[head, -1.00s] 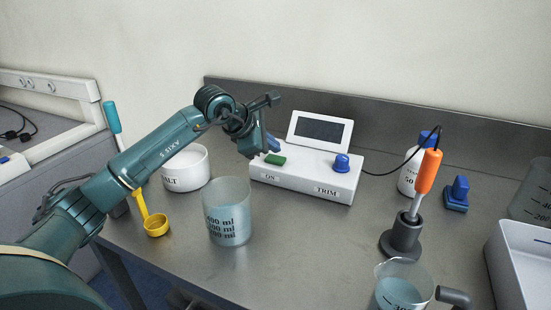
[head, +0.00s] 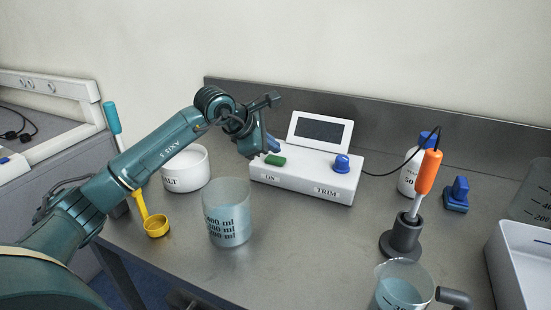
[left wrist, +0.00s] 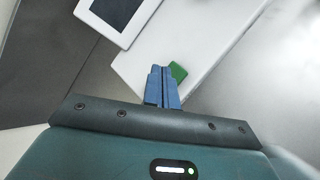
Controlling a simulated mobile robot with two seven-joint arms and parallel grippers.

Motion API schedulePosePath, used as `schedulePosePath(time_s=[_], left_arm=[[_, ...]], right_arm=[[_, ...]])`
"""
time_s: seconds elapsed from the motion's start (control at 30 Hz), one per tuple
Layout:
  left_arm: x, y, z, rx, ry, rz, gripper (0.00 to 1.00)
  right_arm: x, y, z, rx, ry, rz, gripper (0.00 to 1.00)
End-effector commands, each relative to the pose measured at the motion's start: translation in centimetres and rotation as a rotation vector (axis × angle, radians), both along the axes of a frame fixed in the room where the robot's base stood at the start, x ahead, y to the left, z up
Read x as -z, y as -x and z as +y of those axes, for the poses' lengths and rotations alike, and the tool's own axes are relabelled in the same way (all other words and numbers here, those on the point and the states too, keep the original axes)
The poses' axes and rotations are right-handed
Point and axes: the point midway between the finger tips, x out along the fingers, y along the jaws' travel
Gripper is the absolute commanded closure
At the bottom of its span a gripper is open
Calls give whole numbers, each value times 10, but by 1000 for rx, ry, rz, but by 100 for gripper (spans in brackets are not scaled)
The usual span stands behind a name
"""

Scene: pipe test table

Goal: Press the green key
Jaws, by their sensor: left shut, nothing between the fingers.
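The green key (head: 275,160) sits on the left part of a white meter box (head: 306,176), above the ON label. My left gripper (head: 273,146) is shut and empty, with its blue fingertips just above and behind the key in the head view. In the left wrist view the shut blue fingers (left wrist: 161,72) lie right beside the green key (left wrist: 178,72), which is partly hidden behind them. I cannot tell whether they touch it. My right gripper is not in view.
A blue knob (head: 342,163) stands on the box above TRIM, with a screen (head: 320,130) behind. A beaker (head: 228,213), a white salt pot (head: 187,168) and a yellow scoop (head: 156,226) are in front and left. An orange-handled probe (head: 428,172) stands right.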

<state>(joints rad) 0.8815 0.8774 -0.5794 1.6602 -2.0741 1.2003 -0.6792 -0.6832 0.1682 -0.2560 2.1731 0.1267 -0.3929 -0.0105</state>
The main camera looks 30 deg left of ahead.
Motion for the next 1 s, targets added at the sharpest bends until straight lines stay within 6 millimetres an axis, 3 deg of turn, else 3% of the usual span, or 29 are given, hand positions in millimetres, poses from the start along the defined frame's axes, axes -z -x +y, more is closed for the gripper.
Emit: schedulePosePath(time_s=[1.0], left_arm=[[8, 0, 0, 0, 0, 0, 100]], right_arm=[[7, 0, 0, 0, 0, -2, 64]])
